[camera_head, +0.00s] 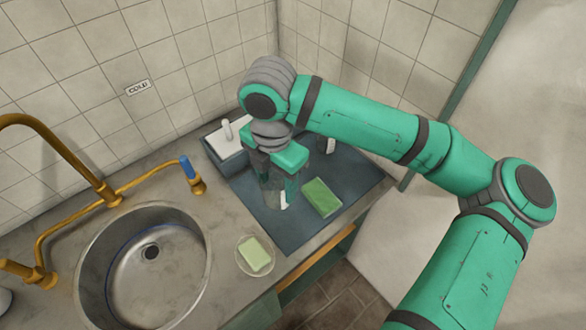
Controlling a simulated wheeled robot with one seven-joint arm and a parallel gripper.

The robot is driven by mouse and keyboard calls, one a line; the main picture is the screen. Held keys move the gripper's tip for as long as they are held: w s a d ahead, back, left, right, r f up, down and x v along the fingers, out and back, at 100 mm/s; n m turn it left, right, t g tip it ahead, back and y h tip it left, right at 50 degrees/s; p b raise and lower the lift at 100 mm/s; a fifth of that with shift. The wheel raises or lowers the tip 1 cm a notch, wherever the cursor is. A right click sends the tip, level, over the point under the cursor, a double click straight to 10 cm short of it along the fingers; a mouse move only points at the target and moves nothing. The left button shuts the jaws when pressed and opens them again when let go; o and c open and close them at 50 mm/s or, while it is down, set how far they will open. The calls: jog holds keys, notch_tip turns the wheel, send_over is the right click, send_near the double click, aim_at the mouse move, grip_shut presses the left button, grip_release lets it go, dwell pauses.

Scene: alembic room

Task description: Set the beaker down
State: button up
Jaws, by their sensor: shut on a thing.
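A clear glass beaker (276,188) is below my gripper (278,166), over the dark blue-grey mat (296,234) on the counter. My gripper points down and is shut on the beaker's upper part. The jaws and my wrist hide the top of the beaker. The beaker looks upright. I cannot tell from this view whether its base touches the mat.
A green sponge (322,198) lies on the mat just right of the beaker. A grey box (226,150) stands behind left. A small glass item (329,145) is behind right. The mat's front is clear.

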jog(key=w+f, duration=0.3)
jog(key=w+d+f, duration=0.1)
jog(key=w+f, duration=0.7)
jog(key=shift+d, duration=0.35)
jog(key=shift+f, duration=0.35)
jog(key=shift+f, duration=0.2)
jog(key=o, duration=1.5)
